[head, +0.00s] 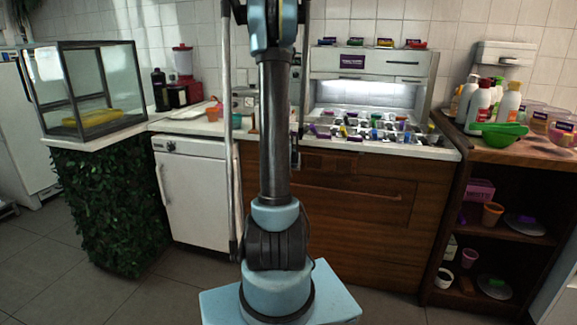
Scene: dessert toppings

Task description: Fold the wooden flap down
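A brown wooden front (345,225) stands below the toppings counter, right of my arm. It is upright, with a long horizontal bar or handle (362,194) across its upper part. This may be the wooden flap, but I cannot tell which panel is hinged. My arm rises in front of the cabinet and hides its left part. The upper arm leaves the top of the picture. I cannot make out my gripper in this view.
The counter above holds several small topping tubs (375,135). A white fridge (193,195) stands left. A wooden shelf unit (505,155) with bottles and a green bowl (497,130) stands right. A glass case (85,90) sits far left. Tiled floor shows at the lower left.

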